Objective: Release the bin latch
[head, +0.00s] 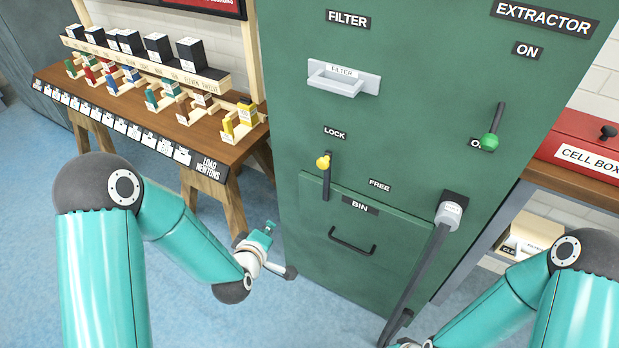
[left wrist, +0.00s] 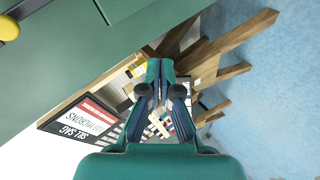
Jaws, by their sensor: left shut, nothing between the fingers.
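The bin latch (head: 323,162) is a yellow knob at the upper end of a short dark upright bar or slot on the green cabinet. It sits below the LOCK label (head: 334,132), with the FREE label (head: 380,185) lower to its right. The yellow knob also shows at the top left corner of the left wrist view (left wrist: 8,28). The bin front (head: 350,250) with its black handle (head: 352,240) is below the latch. My left gripper (head: 268,227) is left of and below the latch, apart from it. Its fingers (left wrist: 160,70) are shut and empty.
A grey lever (head: 430,250) stands out from the cabinet at right. A filter handle (head: 343,78) and a green-knobbed extractor lever (head: 490,141) are higher up. A wooden bench (head: 140,125) with blocks stands left. Blue floor is clear in front.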

